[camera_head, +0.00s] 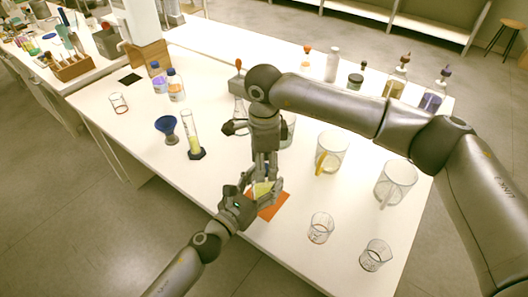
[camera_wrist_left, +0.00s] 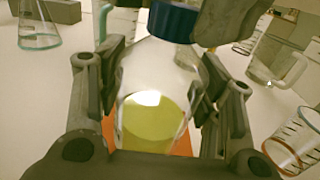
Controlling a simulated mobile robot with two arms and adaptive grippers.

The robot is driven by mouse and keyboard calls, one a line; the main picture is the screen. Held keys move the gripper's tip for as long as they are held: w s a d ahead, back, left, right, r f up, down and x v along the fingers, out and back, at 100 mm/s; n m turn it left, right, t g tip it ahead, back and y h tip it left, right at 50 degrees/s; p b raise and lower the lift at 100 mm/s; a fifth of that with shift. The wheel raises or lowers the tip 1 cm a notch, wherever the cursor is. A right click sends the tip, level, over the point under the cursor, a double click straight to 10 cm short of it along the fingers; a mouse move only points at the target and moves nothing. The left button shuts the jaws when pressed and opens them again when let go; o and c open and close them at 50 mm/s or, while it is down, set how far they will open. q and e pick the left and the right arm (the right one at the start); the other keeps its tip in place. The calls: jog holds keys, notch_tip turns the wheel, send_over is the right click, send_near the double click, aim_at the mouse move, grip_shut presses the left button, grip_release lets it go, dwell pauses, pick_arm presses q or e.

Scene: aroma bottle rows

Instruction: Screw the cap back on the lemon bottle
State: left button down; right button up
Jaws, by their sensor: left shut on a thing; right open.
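The lemon bottle, clear glass with yellow liquid, shows in the left wrist view (camera_wrist_left: 152,122) and as a small yellow patch in the head view (camera_head: 263,188). My left gripper (camera_wrist_left: 158,92) is shut on its body from both sides; it also shows in the head view (camera_head: 258,192). The bottle looks upright over an orange mat (camera_head: 272,206). A blue cap (camera_wrist_left: 173,22) sits at the top of the bottle's neck; how tightly it sits is not visible. My right gripper (camera_head: 265,168) points down just above the bottle, its fingers open around or beside the cap.
Two beakers with handles (camera_head: 330,152) (camera_head: 395,183) and two small glasses (camera_head: 320,227) (camera_head: 376,255) stand to the right. A graduated cylinder (camera_head: 193,137) and blue funnel (camera_head: 167,127) stand left. Several bottles line the back. The table's front left is clear.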

jog(key=shift+f, duration=0.35)
jog(key=shift+c, duration=0.5)
grip_shut()
jog(key=m, duration=0.8)
jog(key=shift+o, duration=0.9)
grip_release()
jog(key=shift+r, duration=0.1)
notch_tip(320, 180, up, 12)
